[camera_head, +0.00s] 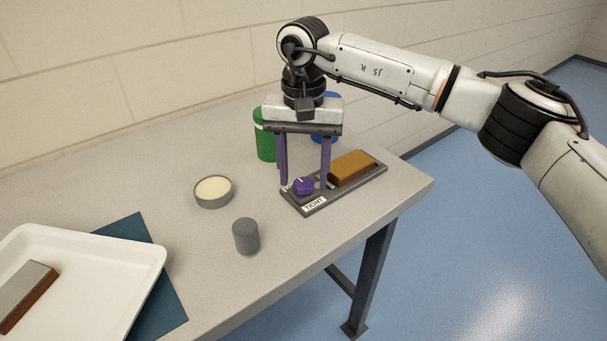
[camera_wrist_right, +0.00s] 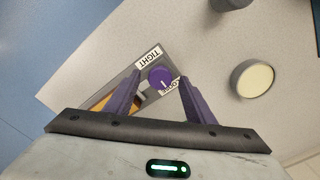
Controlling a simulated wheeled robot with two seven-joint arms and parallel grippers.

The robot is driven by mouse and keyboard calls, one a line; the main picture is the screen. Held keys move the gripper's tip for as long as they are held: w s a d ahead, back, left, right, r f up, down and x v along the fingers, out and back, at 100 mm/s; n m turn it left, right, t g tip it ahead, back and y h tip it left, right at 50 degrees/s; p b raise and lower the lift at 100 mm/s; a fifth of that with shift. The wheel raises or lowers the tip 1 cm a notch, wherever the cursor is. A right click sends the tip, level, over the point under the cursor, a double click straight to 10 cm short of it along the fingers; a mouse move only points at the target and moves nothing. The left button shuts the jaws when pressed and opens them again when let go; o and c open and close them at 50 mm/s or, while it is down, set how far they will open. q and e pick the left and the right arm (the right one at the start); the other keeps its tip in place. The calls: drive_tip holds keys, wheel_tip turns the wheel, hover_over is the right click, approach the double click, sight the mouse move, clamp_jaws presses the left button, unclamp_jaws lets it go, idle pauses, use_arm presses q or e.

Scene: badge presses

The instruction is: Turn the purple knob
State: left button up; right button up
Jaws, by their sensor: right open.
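The purple knob (camera_head: 303,186) is round with a white mark and sits at the near-left end of a dark grey base plate (camera_head: 322,204). A label reading "TIGHT" (camera_head: 314,204) lies on the plate's near edge. A second label is partly hidden behind a finger in the right wrist view. My right gripper (camera_head: 305,186) points down over the knob, open, with its purple fingers apart on either side of it. In the right wrist view, the knob (camera_wrist_right: 160,78) shows between the fingertips; I cannot tell whether they touch it. My left gripper is not in view.
An orange-brown block (camera_head: 352,167) sits on the same plate. A green can (camera_head: 264,136) and a blue object (camera_head: 326,138) stand behind. A round tin (camera_head: 213,192) and a grey cylinder (camera_head: 246,237) stand left. A white tray (camera_head: 120,255) lies on a dark blue mat (camera_head: 166,303).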

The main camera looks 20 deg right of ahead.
drive_tip(key=shift+f, duration=0.4)
drive_tip(key=c, duration=1.1)
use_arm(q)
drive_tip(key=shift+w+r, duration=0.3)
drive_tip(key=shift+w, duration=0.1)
use_arm(e)
drive_tip(key=shift+o, duration=0.2)
